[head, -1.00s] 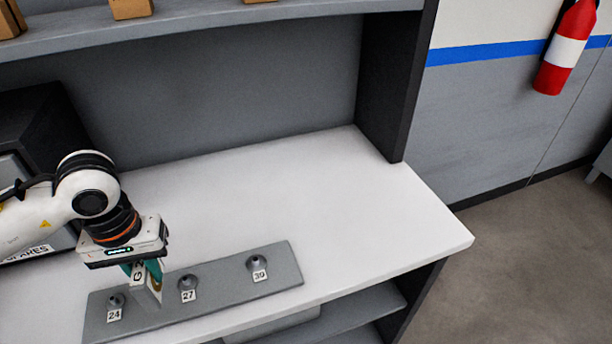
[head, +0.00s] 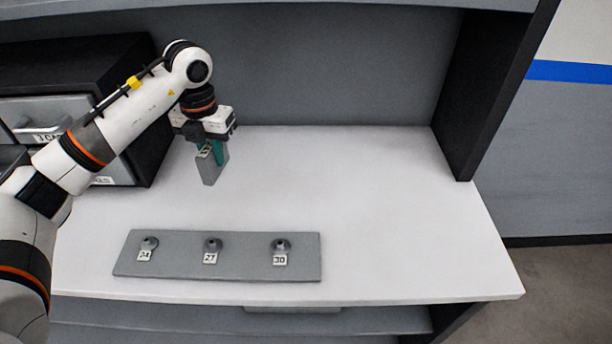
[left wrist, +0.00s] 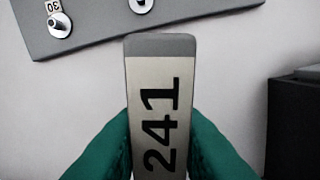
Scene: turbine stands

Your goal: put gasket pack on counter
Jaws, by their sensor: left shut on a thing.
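A slim grey pack, which I take for the gasket pack (head: 208,170), hangs upright between the fingers of my left gripper (head: 215,152). My left gripper is shut on it, with green finger pads on both sides. In the left wrist view the pack (left wrist: 160,95) shows a pale label reading 241. The white counter (head: 370,210) lies below it. The pack is over the rear left part of the counter; whether its lower end touches the surface I cannot tell. My right gripper is in neither view.
A grey plate (head: 180,265) with three numbered pegs lies along the counter's front edge. A dark cabinet with grey drawers (head: 60,108) stands at the left. A dark side panel (head: 490,100) closes the right. The counter's middle and right are clear.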

